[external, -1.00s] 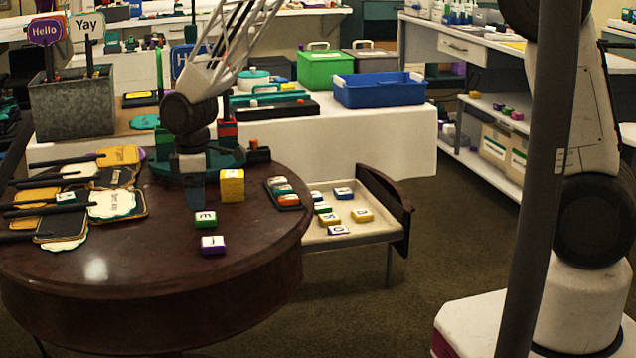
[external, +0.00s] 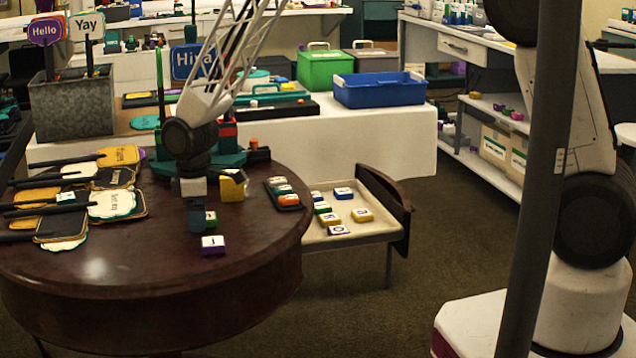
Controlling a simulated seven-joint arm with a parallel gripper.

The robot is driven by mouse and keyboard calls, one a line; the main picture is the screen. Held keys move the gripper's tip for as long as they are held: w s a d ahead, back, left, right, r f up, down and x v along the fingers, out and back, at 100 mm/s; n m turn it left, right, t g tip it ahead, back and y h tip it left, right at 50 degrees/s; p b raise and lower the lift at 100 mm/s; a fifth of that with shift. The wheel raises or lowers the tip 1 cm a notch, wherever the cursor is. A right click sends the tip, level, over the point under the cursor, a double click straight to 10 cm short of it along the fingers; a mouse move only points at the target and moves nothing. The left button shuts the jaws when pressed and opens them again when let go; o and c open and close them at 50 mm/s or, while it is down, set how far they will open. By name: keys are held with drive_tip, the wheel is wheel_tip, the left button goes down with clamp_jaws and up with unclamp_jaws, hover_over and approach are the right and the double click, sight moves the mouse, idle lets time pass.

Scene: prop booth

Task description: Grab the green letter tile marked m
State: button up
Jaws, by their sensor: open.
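The green letter tile (external: 211,221) lies on the round dark wooden table. It has a white top, and its left part is hidden behind my gripper. Its letter cannot be read now. My gripper (external: 196,221) points down at the tile, low over the table, with its jaws open. I cannot tell whether the fingers are on both sides of the tile or touch it. A purple tile with a white top (external: 213,245) lies just in front of the green one.
A yellow block (external: 232,187) stands close behind, right of my gripper. A dark tray of tiles (external: 284,193) lies near the table's right edge. An open drawer (external: 318,231) holds several tiles. Paddle signs (external: 112,204) cover the table's left side. The table front is clear.

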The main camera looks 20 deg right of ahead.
drive_tip(key=shift+c, duration=0.2)
idle(0.3)
drive_tip(key=c, duration=1)
drive_tip(key=shift+r, duration=1.6)
drive_tip(key=shift+s+d+r, duration=0.2)
drive_tip(key=shift+s, duration=0.05)
drive_tip(key=s+d, duration=0.3)
drive_tip(key=s+d+r, duration=0.1)
drive_tip(key=s+d, duration=0.6)
drive_tip(key=s, duration=0.1)
drive_tip(key=shift+d+r, duration=0.2)
drive_tip(key=shift+d, duration=0.2)
